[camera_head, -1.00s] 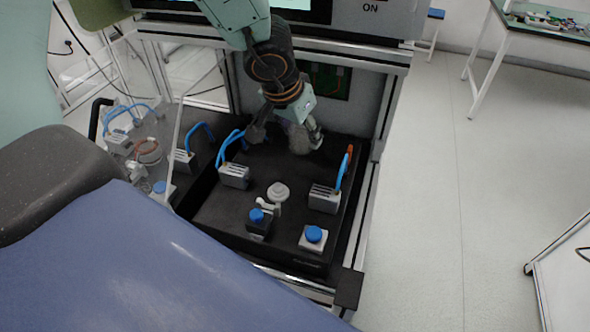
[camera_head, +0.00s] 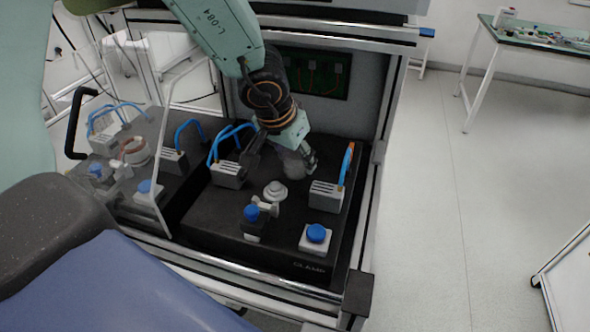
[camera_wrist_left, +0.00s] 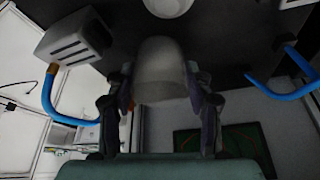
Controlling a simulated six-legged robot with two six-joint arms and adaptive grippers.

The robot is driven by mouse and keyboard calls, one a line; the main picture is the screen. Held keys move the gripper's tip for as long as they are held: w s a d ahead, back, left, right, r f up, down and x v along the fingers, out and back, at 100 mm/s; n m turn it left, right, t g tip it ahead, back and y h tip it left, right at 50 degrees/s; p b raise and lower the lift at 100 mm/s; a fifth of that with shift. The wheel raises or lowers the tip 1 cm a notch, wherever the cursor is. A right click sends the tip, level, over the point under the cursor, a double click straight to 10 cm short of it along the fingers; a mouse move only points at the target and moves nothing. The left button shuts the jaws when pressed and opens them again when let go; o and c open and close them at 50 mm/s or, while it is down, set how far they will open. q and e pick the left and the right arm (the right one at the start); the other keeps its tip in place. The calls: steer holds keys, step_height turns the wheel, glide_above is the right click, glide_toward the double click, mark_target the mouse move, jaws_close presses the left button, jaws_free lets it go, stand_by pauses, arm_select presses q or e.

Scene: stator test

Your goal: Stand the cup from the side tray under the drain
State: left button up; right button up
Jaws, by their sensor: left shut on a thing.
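My left gripper (camera_head: 280,162) is shut on a pale grey, cloudy cup (camera_head: 295,164) over the black deck (camera_head: 230,215). In the left wrist view the cup (camera_wrist_left: 160,72) sits between the two dark fingers (camera_wrist_left: 160,105). Its far end looks rounded; I cannot tell whether it is upright. A pale round stepped fitting (camera_head: 275,191) stands on the deck just in front of the cup, apart from it. It also shows at the top of the wrist view (camera_wrist_left: 168,6). I cannot make out which part is the drain, nor the side tray. My right gripper is not in view.
Grey blocks with blue hoses flank the cup at left (camera_head: 228,175) and right (camera_head: 326,196). Blue-topped parts stand in front (camera_head: 251,225) (camera_head: 316,240). A clear panel (camera_head: 163,160) stands at the left. A green board (camera_head: 318,75) is behind.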

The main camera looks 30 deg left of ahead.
arm_select(q)
steer(key=shift+s+b+x, duration=0.2)
steer(key=shift+b+x, duration=0.5)
steer(key=shift+x, duration=0.45)
steer(key=shift+s+r, duration=0.1)
steer(key=shift+s, duration=0.15)
steer(key=shift+w+f, duration=0.1)
steer(key=shift+f, duration=0.15)
steer(key=o, duration=0.8)
steer(key=shift+w+d, duration=0.1)
steer(key=shift+o, duration=0.8)
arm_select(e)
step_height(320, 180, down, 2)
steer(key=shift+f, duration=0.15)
